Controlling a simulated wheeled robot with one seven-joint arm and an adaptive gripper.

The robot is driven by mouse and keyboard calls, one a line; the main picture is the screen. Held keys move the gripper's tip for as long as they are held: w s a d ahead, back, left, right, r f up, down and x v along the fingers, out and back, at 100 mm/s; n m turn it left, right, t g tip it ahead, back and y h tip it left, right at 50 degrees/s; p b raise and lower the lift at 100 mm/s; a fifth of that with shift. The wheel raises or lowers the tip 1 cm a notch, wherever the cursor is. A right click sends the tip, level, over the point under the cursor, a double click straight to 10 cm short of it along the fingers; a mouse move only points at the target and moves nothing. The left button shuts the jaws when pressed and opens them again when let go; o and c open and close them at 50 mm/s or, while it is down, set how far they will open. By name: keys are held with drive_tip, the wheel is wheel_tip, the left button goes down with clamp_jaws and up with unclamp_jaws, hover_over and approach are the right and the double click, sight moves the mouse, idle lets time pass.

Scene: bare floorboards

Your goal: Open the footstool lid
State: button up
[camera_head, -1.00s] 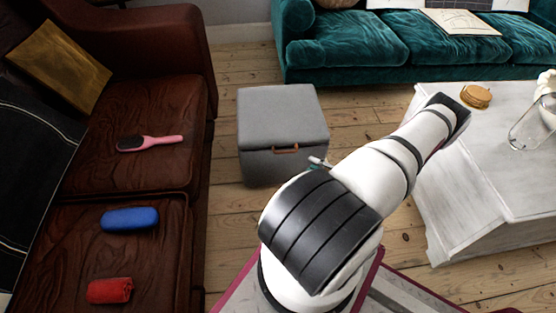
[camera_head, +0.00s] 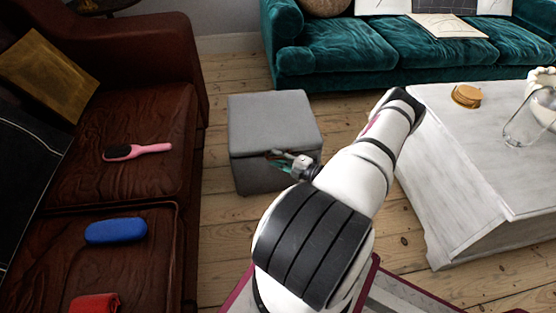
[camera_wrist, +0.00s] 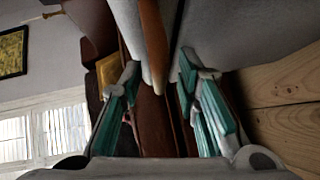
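The grey footstool (camera_head: 262,125) stands on the floorboards in the middle of the head view, its lid down. My gripper (camera_wrist: 160,78) is open there, with teal-padded fingers on either side of the handle's line. I cannot tell whether a finger touches the handle.
A brown leather sofa (camera_head: 150,105) is close to the left of the footstool, bearing a pink hairbrush (camera_head: 138,151), blue case (camera_head: 116,230) and red cloth (camera_head: 95,303). A teal sofa (camera_head: 345,55) stands behind. A whitish table (camera_head: 465,150) is to the right.

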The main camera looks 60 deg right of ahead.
clamp_jaws()
idle(0.3)
